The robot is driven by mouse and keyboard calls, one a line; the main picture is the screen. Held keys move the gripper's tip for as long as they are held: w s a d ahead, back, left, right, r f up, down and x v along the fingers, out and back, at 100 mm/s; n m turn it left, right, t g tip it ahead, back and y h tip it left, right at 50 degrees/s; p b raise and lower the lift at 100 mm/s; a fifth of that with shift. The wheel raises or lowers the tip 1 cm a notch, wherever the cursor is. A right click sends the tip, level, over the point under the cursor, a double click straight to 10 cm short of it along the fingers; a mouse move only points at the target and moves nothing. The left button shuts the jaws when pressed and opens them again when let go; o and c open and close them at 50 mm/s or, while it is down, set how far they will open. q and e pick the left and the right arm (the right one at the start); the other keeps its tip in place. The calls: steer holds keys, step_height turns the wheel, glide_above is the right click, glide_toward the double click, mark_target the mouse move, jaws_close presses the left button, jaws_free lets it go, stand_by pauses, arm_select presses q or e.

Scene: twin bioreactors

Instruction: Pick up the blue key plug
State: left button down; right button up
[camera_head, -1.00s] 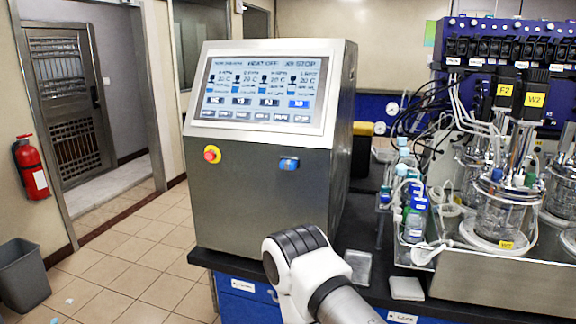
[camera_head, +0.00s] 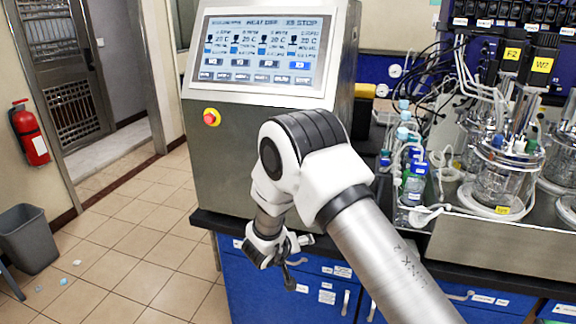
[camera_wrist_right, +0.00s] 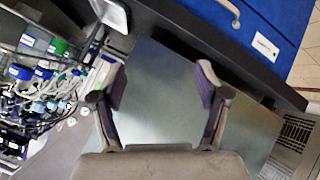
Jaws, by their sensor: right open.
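The blue key plug cannot be seen now; my right arm covers the part of the steel cabinet's front where it showed earlier. The steel cabinet (camera_head: 222,155) stands on the bench with a lit screen on its sloped top. My right gripper (camera_head: 290,281) hangs low in front of the cabinet and the bench edge, small and partly hidden by its own wrist. In the right wrist view its two fingers (camera_wrist_right: 162,88) are spread apart with nothing between them. A plain grey metal surface (camera_wrist_right: 160,75) lies beyond them. My left gripper is not in view.
A red and yellow stop button (camera_head: 211,117) is on the cabinet front. Bottles (camera_head: 414,185) and a glass reactor (camera_head: 500,180) stand to the right. Blue drawers (camera_head: 255,290) are below the black worktop.

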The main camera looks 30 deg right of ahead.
steer(key=w+a+r+m+t+h+p, duration=0.1)
steer(key=w+r+m+t, duration=0.2)
steer(key=r, duration=1.3)
steer(key=w+r+m, duration=0.2)
steer(key=w+r, duration=0.3)
steer(key=r, duration=1.1)
steer(key=p+x, duration=0.2)
steer(key=x, duration=0.5)
steer(key=shift+d, duration=0.5)
steer(key=shift+w+a, duration=0.1)
steer(key=c, duration=1.2)
